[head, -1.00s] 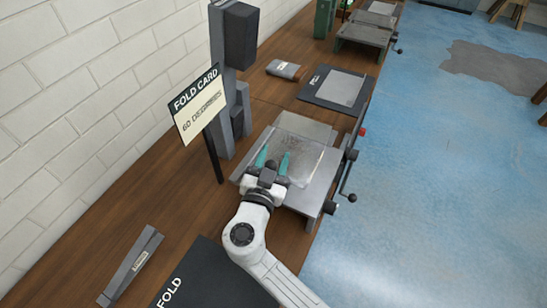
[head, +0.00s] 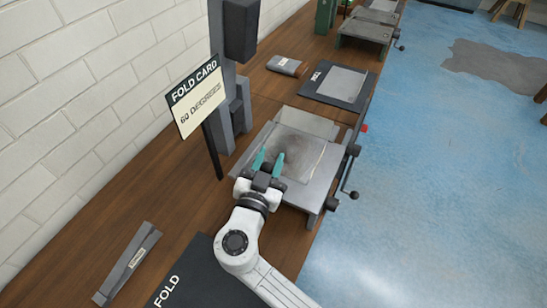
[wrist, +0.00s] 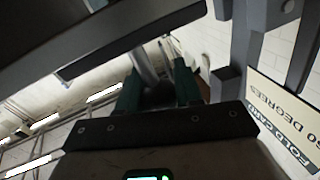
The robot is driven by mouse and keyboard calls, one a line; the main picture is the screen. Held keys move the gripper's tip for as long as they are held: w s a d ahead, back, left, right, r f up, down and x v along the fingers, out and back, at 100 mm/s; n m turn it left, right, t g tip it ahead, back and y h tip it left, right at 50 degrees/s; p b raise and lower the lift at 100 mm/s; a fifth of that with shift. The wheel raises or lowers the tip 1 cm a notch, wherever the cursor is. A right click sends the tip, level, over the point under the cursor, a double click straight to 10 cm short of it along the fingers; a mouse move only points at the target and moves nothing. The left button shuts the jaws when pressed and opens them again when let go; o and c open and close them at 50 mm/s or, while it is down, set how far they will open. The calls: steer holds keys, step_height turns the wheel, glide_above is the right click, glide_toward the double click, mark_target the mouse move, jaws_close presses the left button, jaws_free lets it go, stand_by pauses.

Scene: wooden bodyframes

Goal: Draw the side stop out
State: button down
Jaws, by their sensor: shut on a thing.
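The grey folding machine (head: 308,185) stands on the wooden bench in the head view, with a plate and a pale sheet on top. My gripper (head: 268,161), with teal fingers, is over its left front part. In the wrist view my gripper (wrist: 158,88) is shut on a dark piece, which I take to be the side stop (wrist: 156,97), with a grey rod (wrist: 143,66) running on beyond the fingers. The fingers and palm hide most of this piece, and in the head view it cannot be made out.
A fold card sign (head: 196,97) on a black post stands close to the left of my gripper, before a grey column (head: 226,95). A black crank (head: 347,186) sticks out on the machine's right. A grey bar (head: 128,263) lies at front left.

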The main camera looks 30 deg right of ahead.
steer(key=shift+s+a, duration=0.35)
steer(key=shift+a, duration=0.1)
steer(key=c, duration=0.8)
jaws_free()
steer(key=shift+a, duration=0.1)
steer(key=b+v, duration=0.3)
steer(key=v, duration=0.8)
